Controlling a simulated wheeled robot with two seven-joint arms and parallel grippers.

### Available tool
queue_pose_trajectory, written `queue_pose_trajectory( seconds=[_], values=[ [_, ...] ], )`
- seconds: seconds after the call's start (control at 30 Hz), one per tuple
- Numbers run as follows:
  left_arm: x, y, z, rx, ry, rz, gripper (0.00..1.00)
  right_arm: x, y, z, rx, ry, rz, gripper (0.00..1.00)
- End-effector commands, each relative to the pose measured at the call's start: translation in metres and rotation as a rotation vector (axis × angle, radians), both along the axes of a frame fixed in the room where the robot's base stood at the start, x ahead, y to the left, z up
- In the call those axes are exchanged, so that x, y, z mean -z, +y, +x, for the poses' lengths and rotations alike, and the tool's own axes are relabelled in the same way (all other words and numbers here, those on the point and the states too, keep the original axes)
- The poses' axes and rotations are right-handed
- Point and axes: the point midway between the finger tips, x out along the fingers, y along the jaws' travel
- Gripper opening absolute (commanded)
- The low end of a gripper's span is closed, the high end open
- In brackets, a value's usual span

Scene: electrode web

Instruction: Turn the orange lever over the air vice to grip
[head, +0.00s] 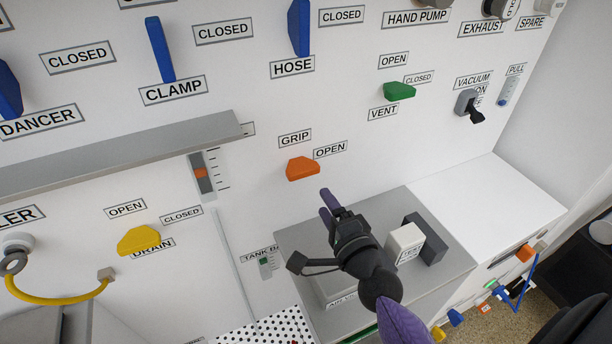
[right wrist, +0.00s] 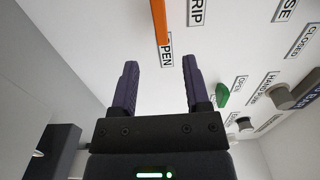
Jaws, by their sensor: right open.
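The orange lever (head: 302,168) is on the white upright panel, below the GRIP label (head: 294,138) and left of the OPEN label (head: 330,149). In the right wrist view the orange lever (right wrist: 159,22) is a long bar whose end partly covers the OPEN label, with the GRIP label (right wrist: 196,12) to its right. My right gripper (head: 325,202) is open and empty, its purple fingers apart, just below and right of the lever in the head view. In the right wrist view the right gripper (right wrist: 159,72) points toward the lever, with no contact visible. My left gripper is not in view.
A grey block (head: 426,238) and a labelled pale block (head: 404,242) stand on the grey bench right of my gripper. A green vent lever (head: 399,91) is up and right. A grey shelf (head: 120,152) juts out at left, and a yellow drain lever (head: 139,240) is lower left.

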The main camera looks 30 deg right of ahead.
Motion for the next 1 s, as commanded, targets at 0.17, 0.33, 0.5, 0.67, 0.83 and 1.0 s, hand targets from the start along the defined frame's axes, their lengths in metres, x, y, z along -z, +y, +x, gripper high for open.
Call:
queue_pose_trajectory(
  seconds=[0.17, 0.33, 0.5, 0.67, 0.83, 1.0],
  values=[
    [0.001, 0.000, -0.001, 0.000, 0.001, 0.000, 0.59, -0.001, -0.002, 0.040, 0.001, -0.005, 0.003, 0.60],
    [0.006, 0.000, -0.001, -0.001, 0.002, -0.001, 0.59, 0.000, -0.004, 0.075, -0.001, -0.002, 0.001, 0.60],
    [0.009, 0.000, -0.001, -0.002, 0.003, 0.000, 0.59, 0.000, -0.004, 0.092, -0.002, 0.000, -0.002, 0.60],
    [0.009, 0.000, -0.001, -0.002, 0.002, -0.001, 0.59, 0.000, -0.004, 0.094, -0.003, 0.001, -0.003, 0.60],
    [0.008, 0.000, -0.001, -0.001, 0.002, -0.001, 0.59, 0.000, -0.004, 0.094, -0.003, 0.001, -0.004, 0.48],
    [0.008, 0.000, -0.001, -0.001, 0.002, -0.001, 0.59, 0.000, -0.004, 0.094, -0.003, 0.001, -0.004, 0.12]
  ],
)
